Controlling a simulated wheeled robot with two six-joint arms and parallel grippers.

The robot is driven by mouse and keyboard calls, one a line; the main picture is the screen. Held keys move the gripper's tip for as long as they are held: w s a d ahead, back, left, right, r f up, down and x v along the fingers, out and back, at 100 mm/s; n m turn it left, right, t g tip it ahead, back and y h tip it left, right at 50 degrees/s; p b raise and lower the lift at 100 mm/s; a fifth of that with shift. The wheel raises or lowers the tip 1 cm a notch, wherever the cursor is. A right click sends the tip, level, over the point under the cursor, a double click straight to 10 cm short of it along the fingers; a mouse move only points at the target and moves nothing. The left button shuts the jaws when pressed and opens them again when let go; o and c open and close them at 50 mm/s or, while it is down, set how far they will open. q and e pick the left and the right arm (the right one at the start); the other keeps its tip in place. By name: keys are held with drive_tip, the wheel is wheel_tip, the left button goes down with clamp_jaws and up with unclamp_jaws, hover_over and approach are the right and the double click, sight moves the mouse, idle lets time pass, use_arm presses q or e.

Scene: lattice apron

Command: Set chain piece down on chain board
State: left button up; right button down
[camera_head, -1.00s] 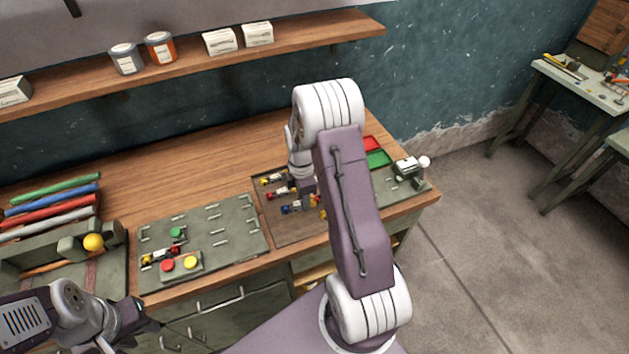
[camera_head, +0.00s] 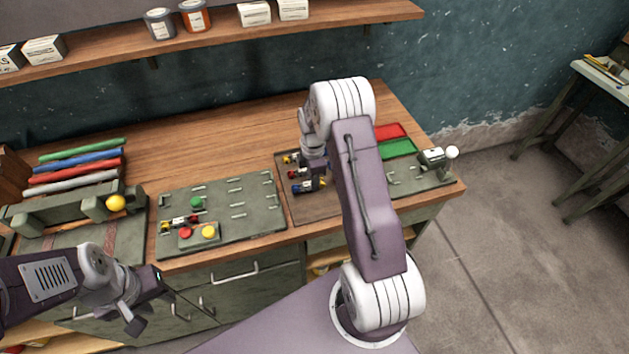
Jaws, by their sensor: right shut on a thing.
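The chain board (camera_head: 250,222) is a grey-green plate with rows of pale slots, left of centre on the bench. My left gripper (camera_head: 150,305) is empty and looks open in front of the bench, below the board's left side.
A block with a red button (camera_head: 186,232) and a yellow one (camera_head: 208,231) sits at the board's front left, near a green button (camera_head: 197,202). Red and green trays (camera_head: 398,149) and a clamp-like device (camera_head: 433,160) stand right. Coloured rods (camera_head: 75,170) lie left.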

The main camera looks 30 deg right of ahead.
drive_tip(key=shift+d+f, duration=0.1)
drive_tip(key=shift+f, duration=0.45)
drive_tip(key=c, duration=1.1)
unclamp_jaws()
drive_tip(key=shift+o, duration=0.2)
wheel_tip(320, 180, up, 9)
drive_tip(key=shift+r+b, duration=0.1)
drive_tip(key=shift+b, duration=0.75)
